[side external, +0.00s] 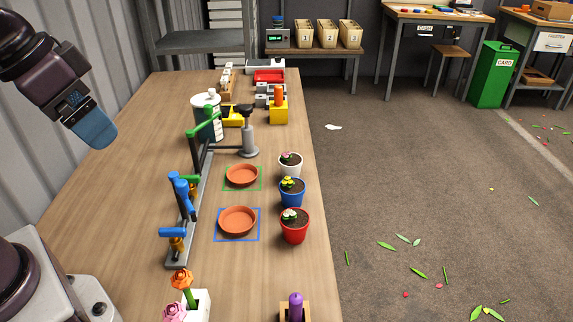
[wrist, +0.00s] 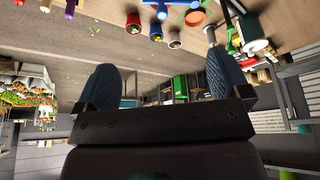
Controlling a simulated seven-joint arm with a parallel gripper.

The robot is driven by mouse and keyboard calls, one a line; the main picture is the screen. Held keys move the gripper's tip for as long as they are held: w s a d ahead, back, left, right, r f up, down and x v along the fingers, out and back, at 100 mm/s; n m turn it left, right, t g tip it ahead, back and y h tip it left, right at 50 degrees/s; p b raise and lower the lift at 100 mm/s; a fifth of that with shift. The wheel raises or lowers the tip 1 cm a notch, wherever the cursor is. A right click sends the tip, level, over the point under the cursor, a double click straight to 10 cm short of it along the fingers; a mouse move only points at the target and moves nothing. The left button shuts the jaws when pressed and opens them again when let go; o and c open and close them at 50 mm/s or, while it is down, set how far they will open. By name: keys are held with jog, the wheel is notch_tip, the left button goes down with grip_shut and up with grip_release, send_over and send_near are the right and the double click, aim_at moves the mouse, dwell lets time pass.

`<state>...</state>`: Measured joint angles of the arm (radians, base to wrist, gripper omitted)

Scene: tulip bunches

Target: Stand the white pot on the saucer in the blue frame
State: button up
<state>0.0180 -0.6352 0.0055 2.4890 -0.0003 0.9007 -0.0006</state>
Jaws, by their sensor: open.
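The white pot (side external: 290,170) stands upright on the table near its right edge, holding a small plant with a pinkish top. The blue frame (side external: 218,237) is marked on the table, with a terracotta saucer (side external: 237,226) inside it that looks empty. My gripper (side external: 95,130) is raised at the upper left, well away from the pots and saucers. In the wrist view my gripper (wrist: 161,82) has its two fingers wide apart with nothing between them. The white pot (wrist: 175,45) also shows there, near the top.
A green frame (side external: 226,188) holds another empty saucer (side external: 242,180). A blue pot (side external: 292,197) and a red pot (side external: 294,233) stand in line with the white pot. A rack with blue and green handles (side external: 190,215) stands left of the saucers. A grey stand (side external: 248,145) is behind.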

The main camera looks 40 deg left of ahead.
jog(key=w+f+g, duration=0.1)
jog(key=w+f, duration=0.2)
jog(key=w, duration=0.3)
jog(key=w+f+n+g, duration=0.1)
jog(key=w+f, duration=0.1)
jog(key=w, duration=0.3)
jog(key=w+f+g, duration=0.1)
jog(key=w+f, duration=0.2)
jog(key=w, duration=0.3)
jog(key=n+t+y, duration=0.1)
jog(key=n+t, duration=0.2)
send_near(289, 154)
jog(key=x, duration=0.6)
jog(key=shift+w+d+f, duration=0.1)
jog(key=shift+w+f, duration=0.2)
jog(key=shift+w, duration=0.1)
jog(key=shift+s+a+x, duration=0.1)
jog(key=shift+s+x, duration=0.05)
jog(key=shift+x, duration=1.4)
jog(key=shift+s+a+x, duration=0.1)
jog(key=shift+x, duration=1.45)
jog(key=c, duration=1)
jog(key=shift+c, duration=0.7)
